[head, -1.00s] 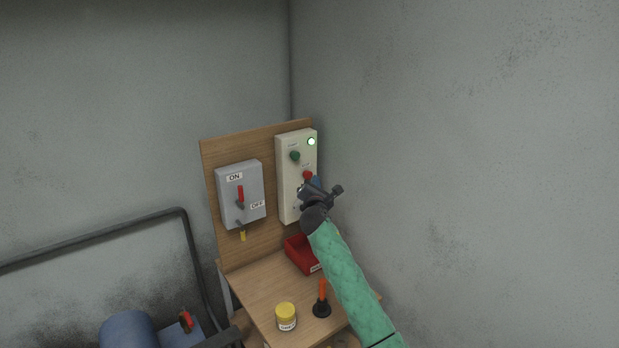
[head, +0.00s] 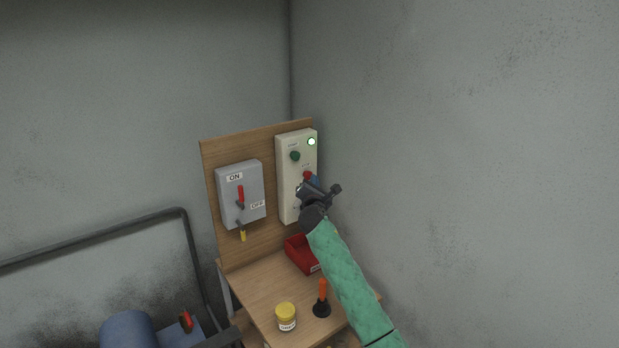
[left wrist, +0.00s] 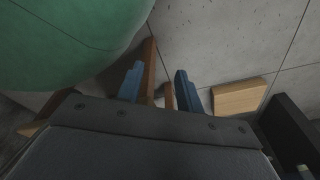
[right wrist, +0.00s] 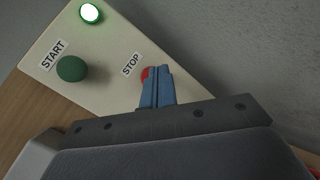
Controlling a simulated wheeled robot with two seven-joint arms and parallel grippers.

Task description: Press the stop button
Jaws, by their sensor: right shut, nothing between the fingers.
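The red stop button (head: 308,175) sits on the cream control box (head: 285,205), below the green start button (head: 295,156). In the right wrist view the stop button (right wrist: 146,74) shows beside the STOP label, partly hidden behind my right gripper's fingertips (right wrist: 158,74). My right gripper (head: 314,182) is shut and empty, its blue fingers together in front of the stop button. I cannot tell whether they touch it. A round lamp (right wrist: 90,13) at the box's top glows with a green rim. My left gripper (left wrist: 160,88) is open and points at the floor, away from the box.
A grey ON/OFF switch box (head: 230,208) with a red lever is left of the control box on the wooden board (head: 255,150). A red bin (head: 300,256), a yellow-lidded jar (head: 286,317) and an orange-handled tool (head: 322,298) stand on the shelf below. A wall closes the right side.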

